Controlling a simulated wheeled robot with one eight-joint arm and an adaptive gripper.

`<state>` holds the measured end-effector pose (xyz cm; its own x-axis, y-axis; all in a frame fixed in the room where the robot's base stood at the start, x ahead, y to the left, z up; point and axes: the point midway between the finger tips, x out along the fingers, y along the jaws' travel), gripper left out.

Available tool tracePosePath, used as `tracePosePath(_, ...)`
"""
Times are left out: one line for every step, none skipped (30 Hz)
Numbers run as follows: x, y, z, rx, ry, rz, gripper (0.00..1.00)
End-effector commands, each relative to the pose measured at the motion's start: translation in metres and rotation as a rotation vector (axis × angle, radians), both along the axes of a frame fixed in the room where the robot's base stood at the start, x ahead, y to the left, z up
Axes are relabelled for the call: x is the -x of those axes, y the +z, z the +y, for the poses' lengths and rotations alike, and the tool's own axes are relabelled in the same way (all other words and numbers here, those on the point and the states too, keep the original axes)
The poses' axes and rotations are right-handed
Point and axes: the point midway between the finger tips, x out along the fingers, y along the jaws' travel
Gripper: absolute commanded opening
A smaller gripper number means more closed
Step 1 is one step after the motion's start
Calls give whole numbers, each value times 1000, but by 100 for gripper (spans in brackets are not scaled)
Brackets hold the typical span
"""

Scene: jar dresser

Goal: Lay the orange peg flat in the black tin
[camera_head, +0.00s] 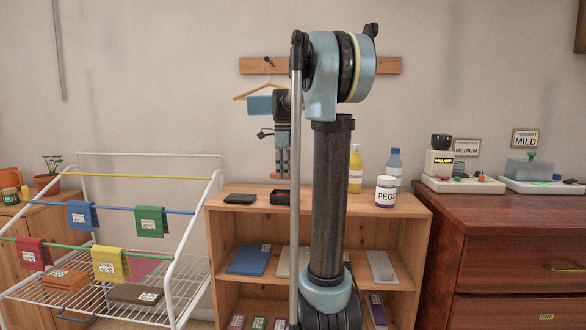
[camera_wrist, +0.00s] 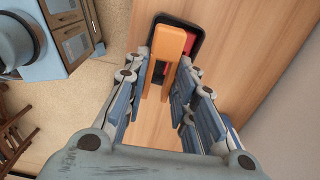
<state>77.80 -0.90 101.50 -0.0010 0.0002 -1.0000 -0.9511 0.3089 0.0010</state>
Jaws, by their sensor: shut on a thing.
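My gripper (camera_head: 281,168) points down above the shelf unit's top, shut on the orange peg (camera_wrist: 167,45). In the wrist view the peg lies between the fingers (camera_wrist: 163,82), and its far end overlaps the black tin. In the head view only a small orange bit of the peg (camera_head: 278,177) shows at the fingertips, above the tin with a visible gap. The black tin (camera_head: 281,203) stands on the wooden top, and its dark rim also shows in the wrist view (camera_wrist: 198,29). Something red is inside it; the peg hides part of the tin.
A flat dark object (camera_head: 240,198) lies left of the tin. A white PEGS jar (camera_head: 386,192), a yellow bottle (camera_head: 355,170) and a blue bottle (camera_head: 394,165) stand to the right. A drying rack (camera_head: 189,252) is at left, a red-brown dresser (camera_head: 510,215) at right.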

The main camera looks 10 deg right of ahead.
Motion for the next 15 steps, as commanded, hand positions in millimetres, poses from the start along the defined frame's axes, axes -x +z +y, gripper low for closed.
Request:
tracePosePath(0,0,-1,0,-1,0,9)
tracePosePath(0,0,-1,0,-1,0,9)
tracePosePath(0,0,-1,0,-2,0,9)
tracePosePath(0,0,-2,0,-2,0,9)
tracePosePath(0,0,-2,0,-2,0,9)
tracePosePath(0,0,-2,0,-2,0,9)
tracePosePath(0,0,-2,0,-2,0,9)
tracePosePath(0,0,-2,0,-2,0,9)
tracePosePath(0,1,-2,0,-5,0,9)
tracePosePath(0,2,-2,0,-10,0,9)
tracePosePath(0,5,-3,0,-19,0,9)
tracePosePath(1,9,-4,0,-38,0,9)
tracePosePath(1,12,-5,1,-52,0,9)
tracePosePath(1,15,-6,1,-68,0,9)
tracePosePath(1,18,-7,1,-81,0,9)
